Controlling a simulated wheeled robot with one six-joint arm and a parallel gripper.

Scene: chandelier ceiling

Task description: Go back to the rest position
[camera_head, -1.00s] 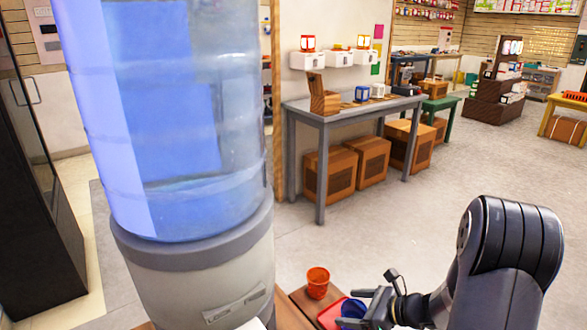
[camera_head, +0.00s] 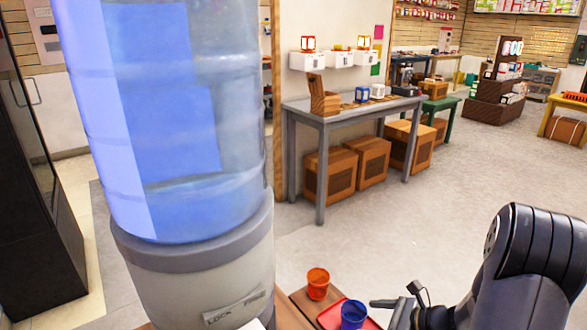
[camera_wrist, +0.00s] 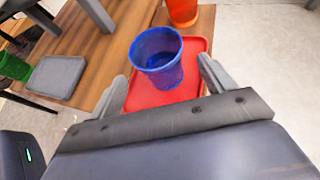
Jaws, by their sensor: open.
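My gripper (camera_wrist: 165,88) is open in the wrist view, with its two fingers apart on either side of the picture of a blue cup. The blue cup (camera_wrist: 158,60) stands upright on a red tray (camera_wrist: 196,75), and nothing is held between the fingers. In the head view my gripper (camera_head: 393,303) is at the bottom right, to the right of the blue cup (camera_head: 354,315). The red tray (camera_head: 330,317) is partly cut off by the lower edge there.
An orange cup (camera_head: 318,284) stands on the wooden table (camera_head: 300,298) behind the tray. A green cup (camera_wrist: 14,66) and a grey tray (camera_wrist: 57,76) are at the left in the wrist view. A large water dispenser (camera_head: 195,225) fills the left of the head view.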

